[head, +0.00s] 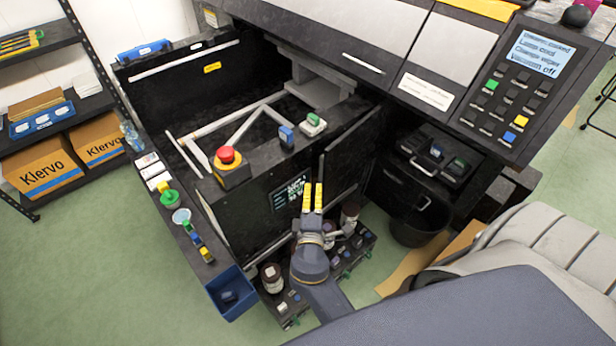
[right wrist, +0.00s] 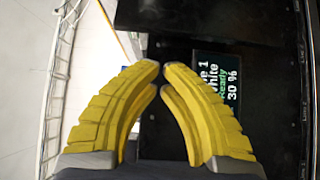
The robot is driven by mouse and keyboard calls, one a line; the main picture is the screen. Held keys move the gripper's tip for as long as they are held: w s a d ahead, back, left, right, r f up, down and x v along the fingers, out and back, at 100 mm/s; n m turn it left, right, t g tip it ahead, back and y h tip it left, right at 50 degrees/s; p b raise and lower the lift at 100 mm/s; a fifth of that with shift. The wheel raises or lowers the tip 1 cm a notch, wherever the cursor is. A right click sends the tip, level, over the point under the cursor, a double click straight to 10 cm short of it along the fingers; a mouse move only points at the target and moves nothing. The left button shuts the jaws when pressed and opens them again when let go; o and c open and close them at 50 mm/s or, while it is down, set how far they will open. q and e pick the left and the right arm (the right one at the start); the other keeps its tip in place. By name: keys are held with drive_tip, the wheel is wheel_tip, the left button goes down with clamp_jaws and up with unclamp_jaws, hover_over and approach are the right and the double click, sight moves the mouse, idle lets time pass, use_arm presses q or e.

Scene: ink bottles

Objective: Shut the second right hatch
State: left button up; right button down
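The black machine (head: 405,60) stands open at the front. A dark upright panel (head: 347,148) with a thin light handle strip sticks out from its middle; I cannot tell whether this is the second right hatch. Beside it is a black front face (head: 245,215) with a small lit screen (head: 291,192). My right gripper (head: 312,186) is in front of this face, its yellow fingers close together and pointing at the machine. In the right wrist view its fingertips (right wrist: 161,70) nearly meet, with nothing between them; a lit screen (right wrist: 217,80) shows behind. My left gripper is not in view.
A red stop button (head: 227,156) sits on the machine's top edge. Ink bottles (head: 272,276) stand in a low rack around my right wrist. A blue bin (head: 231,292) is at the left, a black bucket (head: 414,224) at the right. Green floor is free at the left.

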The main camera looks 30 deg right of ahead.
drive_tip(key=x, duration=0.9)
drive_tip(key=shift+w, duration=0.25)
drive_tip(key=shift+s+d, duration=0.1)
